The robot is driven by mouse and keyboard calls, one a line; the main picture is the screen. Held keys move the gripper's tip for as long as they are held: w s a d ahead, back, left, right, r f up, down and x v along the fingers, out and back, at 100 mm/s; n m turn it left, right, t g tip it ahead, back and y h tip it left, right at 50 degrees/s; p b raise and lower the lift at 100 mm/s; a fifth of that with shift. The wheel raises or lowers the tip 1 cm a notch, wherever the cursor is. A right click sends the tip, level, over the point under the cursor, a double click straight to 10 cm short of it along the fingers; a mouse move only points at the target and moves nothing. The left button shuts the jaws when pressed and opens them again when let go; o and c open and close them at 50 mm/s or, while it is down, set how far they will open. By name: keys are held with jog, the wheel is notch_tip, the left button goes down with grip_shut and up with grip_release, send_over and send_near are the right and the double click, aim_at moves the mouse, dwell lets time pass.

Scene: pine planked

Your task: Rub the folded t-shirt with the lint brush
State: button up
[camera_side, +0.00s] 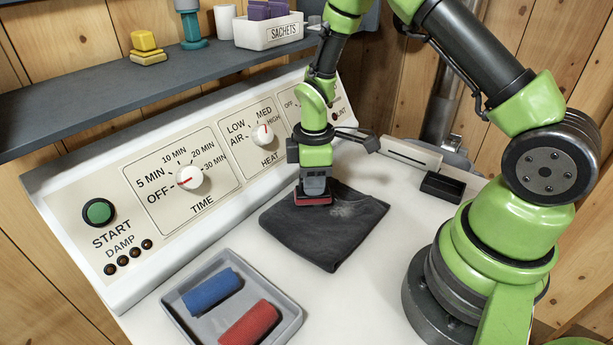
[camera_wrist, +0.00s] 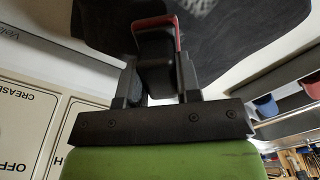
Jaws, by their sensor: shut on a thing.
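The folded t-shirt (camera_side: 325,232) is dark grey and lies flat on the white top, with a pale, linty patch toward its far right part. It fills the upper part of the wrist view (camera_wrist: 235,45). My gripper (camera_side: 314,184) points down over the shirt's far left part and is shut on the lint brush (camera_side: 313,200). The brush has a dark body and a red head edge, and it also shows between my fingers in the wrist view (camera_wrist: 155,50). Its head is at the shirt's surface; whether it presses on it I cannot tell. The brush's underside is hidden.
A grey tray (camera_side: 172,300) holds a blue roll (camera_side: 212,289) and a red roll (camera_side: 249,324) at the front. A sloped control panel (camera_side: 130,215) with knobs rises behind the shirt. A small black open box (camera_side: 442,187) stands to the right.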

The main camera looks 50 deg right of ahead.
jog(key=shift+s, duration=4.6)
jog(key=w, duration=0.5)
jog(key=shift+w+r, duration=0.15)
jog(key=shift+w, duration=0.2)
jog(key=shift+w+f, duration=0.25)
jog(key=shift+w, duration=0.85)
jog(key=shift+w+r, duration=0.2)
jog(key=shift+w, duration=0.95)
jog(key=shift+w+f, duration=0.1)
jog(key=shift+w, duration=0.25)
jog(key=shift+r, duration=4.15)
